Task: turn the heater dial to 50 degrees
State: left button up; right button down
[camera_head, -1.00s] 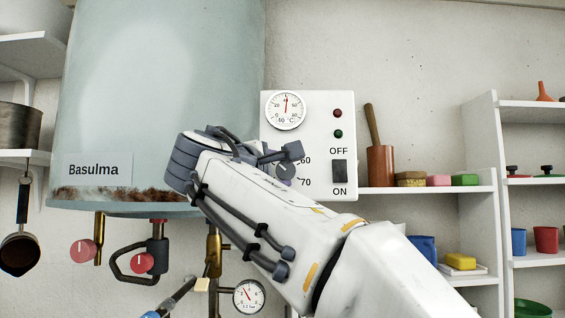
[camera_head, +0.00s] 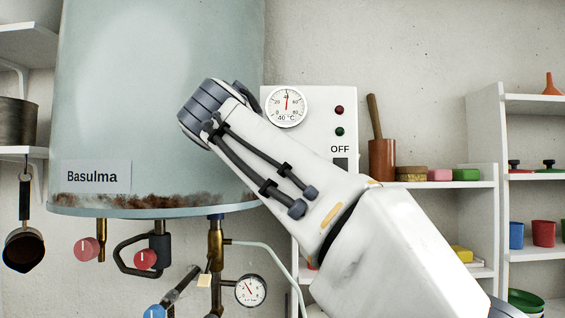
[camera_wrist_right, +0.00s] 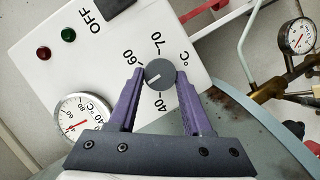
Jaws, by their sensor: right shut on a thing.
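The heater dial (camera_wrist_right: 160,76) is a round grey knob on the white control panel (camera_wrist_right: 205,40). In the right wrist view its white mark points lower left, between the printed 60 and 40; the marking there is hidden by a finger. My right gripper (camera_wrist_right: 160,74) is shut on the dial, with one purple finger on each side. In the head view my right wrist and forearm hide the dial and the panel's lower left part. The panel's upper part (camera_head: 318,98) shows there. My left gripper is in neither view.
A round thermometer (camera_head: 286,106) sits on the panel near my wrist, with red and green lamps and the OFF switch to its right. The pale blue tank (camera_head: 150,100) is close on the left. Pipes and valves hang below. Shelves (camera_head: 450,185) stand on the right.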

jog(key=shift+r, duration=0.35)
jog(key=shift+c, duration=1.7)
grip_release()
jog(key=shift+f, duration=0.1)
jog(key=shift+s, duration=0.1)
jog(key=v, duration=1)
jog(key=shift+s, duration=0.15)
